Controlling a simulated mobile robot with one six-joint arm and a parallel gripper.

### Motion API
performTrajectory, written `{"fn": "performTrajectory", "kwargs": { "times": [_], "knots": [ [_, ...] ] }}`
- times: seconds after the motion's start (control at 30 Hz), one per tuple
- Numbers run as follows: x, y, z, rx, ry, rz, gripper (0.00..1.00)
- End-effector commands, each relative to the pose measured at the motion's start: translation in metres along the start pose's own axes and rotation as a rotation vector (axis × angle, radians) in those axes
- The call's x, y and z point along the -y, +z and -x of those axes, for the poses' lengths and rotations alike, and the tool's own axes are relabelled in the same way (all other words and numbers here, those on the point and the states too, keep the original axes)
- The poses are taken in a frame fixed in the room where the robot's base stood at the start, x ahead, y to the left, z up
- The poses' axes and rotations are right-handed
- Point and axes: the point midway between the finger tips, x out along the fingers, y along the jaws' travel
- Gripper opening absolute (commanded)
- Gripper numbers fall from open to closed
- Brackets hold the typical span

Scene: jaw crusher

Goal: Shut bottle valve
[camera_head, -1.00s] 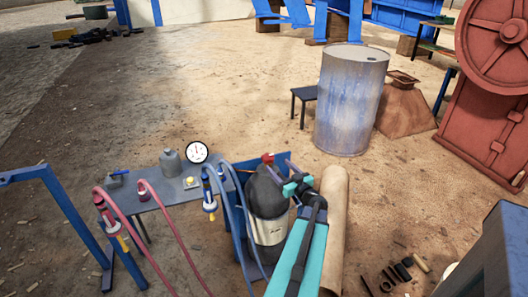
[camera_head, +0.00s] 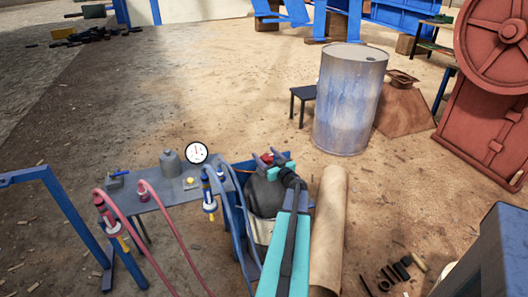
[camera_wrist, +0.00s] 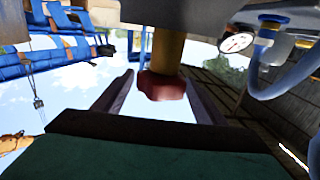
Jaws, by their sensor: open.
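The bottle (camera_head: 266,194) is a dark grey cylinder with a pale label band, standing beside the small table. Its red valve knob (camera_head: 266,158) is at the top. In the wrist view the red knob (camera_wrist: 162,86) sits on a brass-coloured stem (camera_wrist: 168,50), between the two fingers. My gripper (camera_head: 268,160) is at the top of the bottle, with its fingers on either side of the knob. In the wrist view my gripper (camera_wrist: 160,92) is open, and gaps show between the knob and both fingers. My arm hides part of the bottle.
Blue hoses (camera_head: 232,205) and red hoses (camera_head: 168,235) hang close by. A brown roll (camera_head: 328,230) lies right of my arm.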

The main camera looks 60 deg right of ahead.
Motion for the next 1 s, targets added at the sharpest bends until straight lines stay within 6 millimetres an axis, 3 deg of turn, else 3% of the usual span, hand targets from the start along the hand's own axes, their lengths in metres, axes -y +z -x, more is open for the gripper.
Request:
{"fn": "performTrajectory", "kwargs": {
  "times": [0.23,0.63,0.9,0.93,1.0],
  "knots": [
    [-0.001,0.000,-0.020,0.000,0.000,0.000,0.65],
    [0.001,0.000,-0.023,0.000,-0.001,0.000,0.65],
    [0.001,0.000,-0.023,0.000,-0.001,0.000,0.24],
    [-0.016,0.001,-0.035,0.000,0.000,0.002,0.24],
    [-0.005,0.000,-0.027,0.001,0.002,0.001,0.25]
  ]
}}
